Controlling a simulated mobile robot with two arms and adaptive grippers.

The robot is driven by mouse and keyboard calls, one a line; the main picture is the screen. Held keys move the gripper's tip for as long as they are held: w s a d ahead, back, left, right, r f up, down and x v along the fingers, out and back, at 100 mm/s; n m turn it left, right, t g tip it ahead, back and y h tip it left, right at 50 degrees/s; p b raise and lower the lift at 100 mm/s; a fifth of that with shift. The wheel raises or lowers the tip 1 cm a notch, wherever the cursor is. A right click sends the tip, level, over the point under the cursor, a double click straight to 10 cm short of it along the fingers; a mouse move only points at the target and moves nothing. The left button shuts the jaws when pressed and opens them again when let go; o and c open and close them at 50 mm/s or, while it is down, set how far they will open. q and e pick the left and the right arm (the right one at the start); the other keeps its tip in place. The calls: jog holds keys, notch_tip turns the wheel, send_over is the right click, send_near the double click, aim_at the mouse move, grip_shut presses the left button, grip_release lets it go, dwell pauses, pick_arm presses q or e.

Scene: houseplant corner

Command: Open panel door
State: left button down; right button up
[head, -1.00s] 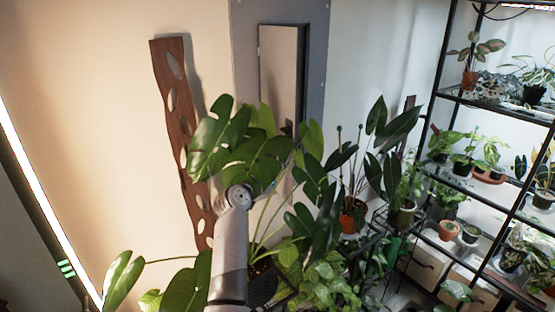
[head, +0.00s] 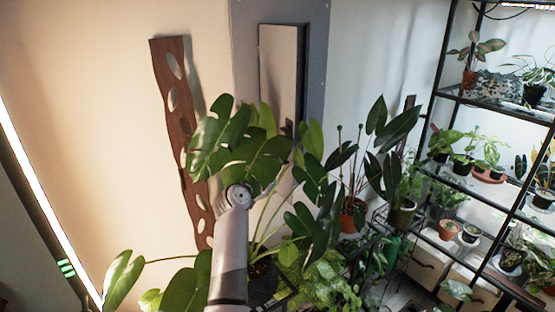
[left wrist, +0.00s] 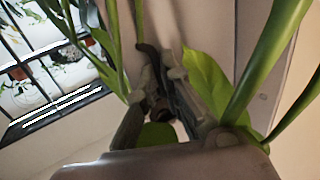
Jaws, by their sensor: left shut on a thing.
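The panel door (head: 278,75) is a tall pale face set in a grey-blue frame (head: 317,60) on the back wall. A dark strip shows along its right side, and its lower part is hidden by leaves. My left arm (head: 232,245) rises from the bottom of the head view, and its gripper is hidden there behind large split leaves (head: 240,150). In the left wrist view my left gripper (left wrist: 164,78) is shut on a dark, curved handle (left wrist: 150,55), partly hidden among stems and fingers. My right gripper is in neither view.
A brown wooden board with oval holes (head: 176,110) leans left of the panel. Potted plants crowd below and right of it, including one in an orange pot (head: 352,214). A black shelf rack (head: 440,75) with plants stands at the right.

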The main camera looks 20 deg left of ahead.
pick_arm(q)
jog(key=s+a+m+g+h+b, duration=0.1)
jog(key=s+a+m+h+b, duration=0.2)
jog(key=a+b, duration=0.4)
jog(key=h+b, duration=0.1)
jog(key=b, duration=0.3)
jog(key=shift+a+r+h, duration=0.15)
jog(key=shift+h, duration=0.25)
jog(key=c, duration=2.2)
grip_release()
jog(key=o, duration=0.4)
jog(key=shift+o, duration=0.2)
